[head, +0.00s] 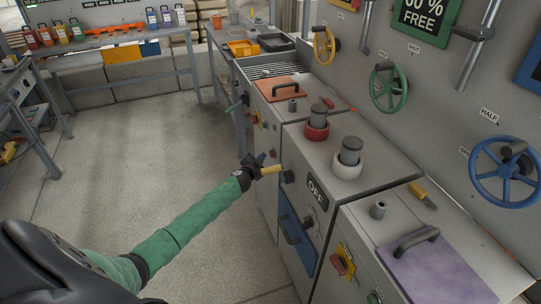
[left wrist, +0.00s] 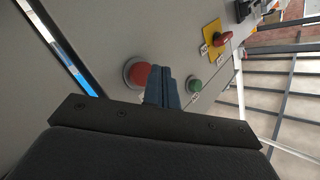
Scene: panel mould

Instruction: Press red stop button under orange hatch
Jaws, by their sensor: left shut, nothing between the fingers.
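The orange hatch (head: 279,90), with a dark handle, lies on top of the far grey unit. In the left wrist view a round red button (left wrist: 137,71) sits on a grey front panel, with a small green button (left wrist: 195,85) to its right. My left gripper (head: 258,167) is in front of the units, lower in the head view than the hatch. Its blue fingers (left wrist: 162,88) are shut and empty. In the wrist view they overlap the edge of the red button; I cannot tell whether they touch it. My right gripper is not in view.
A yellow plate with a red switch (left wrist: 222,38) is beyond the green button. The near unit has a purple hatch (head: 440,275). The floor (head: 130,140) to the left is clear.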

